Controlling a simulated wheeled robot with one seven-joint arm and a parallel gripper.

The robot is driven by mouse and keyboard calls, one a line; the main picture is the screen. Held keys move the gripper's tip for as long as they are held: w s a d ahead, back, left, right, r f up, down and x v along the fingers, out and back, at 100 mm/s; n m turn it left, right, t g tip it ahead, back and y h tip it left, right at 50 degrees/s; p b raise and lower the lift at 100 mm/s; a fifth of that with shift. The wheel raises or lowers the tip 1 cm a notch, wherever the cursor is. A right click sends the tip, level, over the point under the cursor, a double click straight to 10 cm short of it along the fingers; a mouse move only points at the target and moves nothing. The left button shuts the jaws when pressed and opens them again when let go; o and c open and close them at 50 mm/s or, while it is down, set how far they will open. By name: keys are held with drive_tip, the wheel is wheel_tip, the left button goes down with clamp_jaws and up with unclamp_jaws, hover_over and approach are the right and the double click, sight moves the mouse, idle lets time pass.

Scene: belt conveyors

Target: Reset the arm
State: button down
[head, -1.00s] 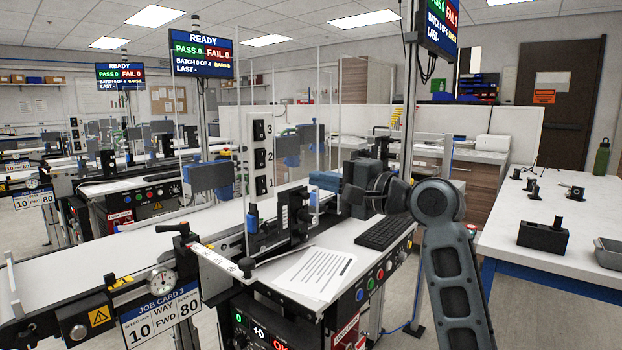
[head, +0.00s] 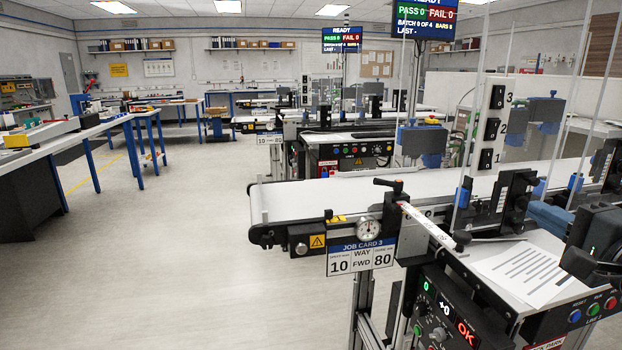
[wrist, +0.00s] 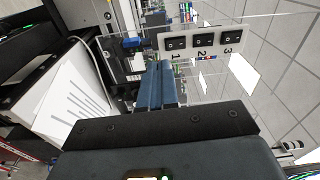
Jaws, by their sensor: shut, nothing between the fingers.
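My gripper (head: 548,216) shows at the right edge of the head view, its blue fingers pointing left above the near conveyor station's front ledge. In the wrist view my gripper (wrist: 160,82) has its two blue fingers together and nothing is held. Most of my arm lies outside the head view. The fingers are near the black fixture (head: 515,195) on the belt's near side; I cannot tell the exact gap. The numbered switch panel (head: 493,128) stands upright behind it, and also shows in the wrist view (wrist: 204,42).
The conveyor belt (head: 330,192) runs across, with job card 3 (head: 361,257) on its front. A printed sheet (head: 530,272) lies beside my gripper. Clear posts rise around the belt. Open floor (head: 190,240) lies at left, before a blue-legged bench (head: 70,135).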

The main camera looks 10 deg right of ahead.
drive_tip(key=s+a+f+n+g+h, duration=0.1)
drive_tip(key=s+a+f+n, duration=0.1)
drive_tip(key=s+a+f, duration=0.65)
drive_tip(key=s+a+f+n+g+h, duration=0.1)
drive_tip(key=s+a+f+n, duration=0.2)
drive_tip(key=s+a+f, duration=0.55)
drive_tip(key=s+a+f+n+y, duration=0.1)
drive_tip(key=s+a+n, duration=0.1)
drive_tip(key=s+n, duration=0.4)
drive_tip(key=s+a+f+n+g+y, duration=0.1)
drive_tip(key=s+n, duration=0.5)
drive_tip(key=s, duration=0.8)
drive_tip(key=shift+s+a+f+n, duration=0.2)
drive_tip(key=shift+a+n, duration=0.1)
drive_tip(key=shift+a, duration=0.6)
